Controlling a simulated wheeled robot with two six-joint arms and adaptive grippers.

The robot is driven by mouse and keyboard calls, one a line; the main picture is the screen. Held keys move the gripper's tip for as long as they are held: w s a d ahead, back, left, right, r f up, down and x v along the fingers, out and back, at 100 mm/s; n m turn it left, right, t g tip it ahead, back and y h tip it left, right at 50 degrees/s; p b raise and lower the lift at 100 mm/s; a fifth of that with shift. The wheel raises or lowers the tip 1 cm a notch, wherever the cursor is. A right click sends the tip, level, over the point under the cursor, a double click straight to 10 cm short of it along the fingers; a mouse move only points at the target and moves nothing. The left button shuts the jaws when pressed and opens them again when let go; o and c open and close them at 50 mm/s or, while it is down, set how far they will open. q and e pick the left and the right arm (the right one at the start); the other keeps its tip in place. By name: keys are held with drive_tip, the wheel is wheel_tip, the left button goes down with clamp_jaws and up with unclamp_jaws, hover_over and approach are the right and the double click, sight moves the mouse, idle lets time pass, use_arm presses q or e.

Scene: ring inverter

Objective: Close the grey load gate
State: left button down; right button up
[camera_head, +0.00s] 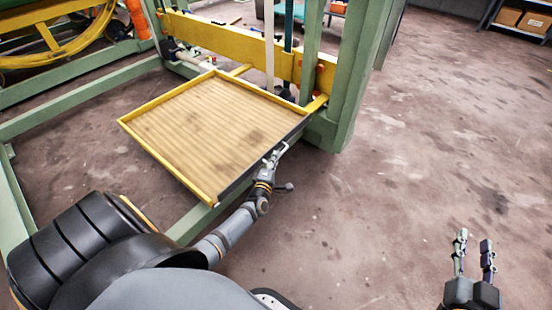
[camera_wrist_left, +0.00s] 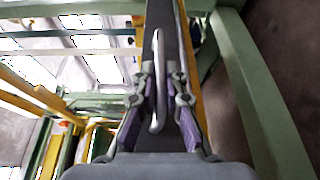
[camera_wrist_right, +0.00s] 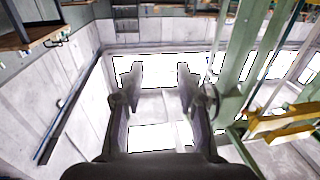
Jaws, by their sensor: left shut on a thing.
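A wooden platform (camera_head: 205,125) with a yellow rim has a dark grey strip along its near right edge, which I take to be the load gate (camera_head: 238,186). The gate also shows as a long dark bar in the left wrist view (camera_wrist_left: 157,20), with a pale metal handle (camera_wrist_left: 187,50) on it. My left gripper (camera_head: 275,157) is at the gate's outer side, its fingers shut around the handle. I cannot tell the gate's exact tilt. My right gripper (camera_head: 473,250) is open and empty, away from the gate at the lower right.
A green frame post (camera_head: 350,75) and a yellow crossbeam (camera_head: 235,38) stand behind the platform. Low green beams (camera_head: 85,82) lie at the left, near a yellow wheel (camera_head: 60,45). The concrete floor (camera_head: 430,140) at the right is clear. Boxes (camera_head: 508,16) sit on a far shelf.

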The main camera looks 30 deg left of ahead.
use_arm(q)
drive_tip(key=shift+a+r+n+p, duration=0.2)
drive_tip(key=shift+r+n+p, duration=0.15)
drive_tip(key=shift+n+p, duration=0.1)
drive_tip(key=shift+w+a+n+g+h+p, duration=0.1)
drive_tip(key=shift+n+g+h+p, duration=0.2)
drive_tip(key=shift+n+g+p, duration=0.1)
use_arm(e)
drive_tip(key=s+f+g, duration=0.4)
drive_tip(key=f, duration=0.4)
drive_tip(key=s+f+g, duration=0.4)
drive_tip(key=f, duration=0.4)
drive_tip(key=shift+a, duration=0.4)
drive_tip(key=shift+s, duration=0.1)
use_arm(q)
drive_tip(key=c, duration=1.4)
unclamp_jaws()
drive_tip(key=v, duration=1.2)
